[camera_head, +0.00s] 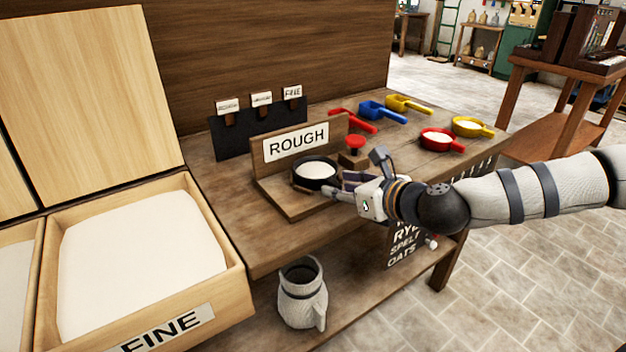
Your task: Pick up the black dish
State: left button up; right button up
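The black dish (314,183) is round and holds white flour. It sits upright on the wooden stand (286,203) with the ROUGH sign (297,141), on the workbench. My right gripper (335,189) reaches in from the right, with its fingers at the dish's near right rim. The fingers overlap the dish's edge in this view, so I cannot tell whether they touch it or how far apart they are. My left gripper is not in view.
A red-topped wooden block (354,150) stands close behind my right gripper. Several red, blue (382,112) and yellow scoops lie at the back right. A flour bin marked FINE (150,262) is at left. A grey jug (303,295) stands on the lower shelf.

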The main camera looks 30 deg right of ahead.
jog(key=shift+w+f, duration=0.4)
jog(key=shift+w, duration=0.2)
jog(key=shift+r, duration=0.1)
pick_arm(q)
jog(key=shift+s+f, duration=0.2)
pick_arm(e)
jog(key=shift+r, duration=0.1)
jog(key=shift+c, duration=0.6)
grip_shut()
jog(key=shift+r, duration=0.1)
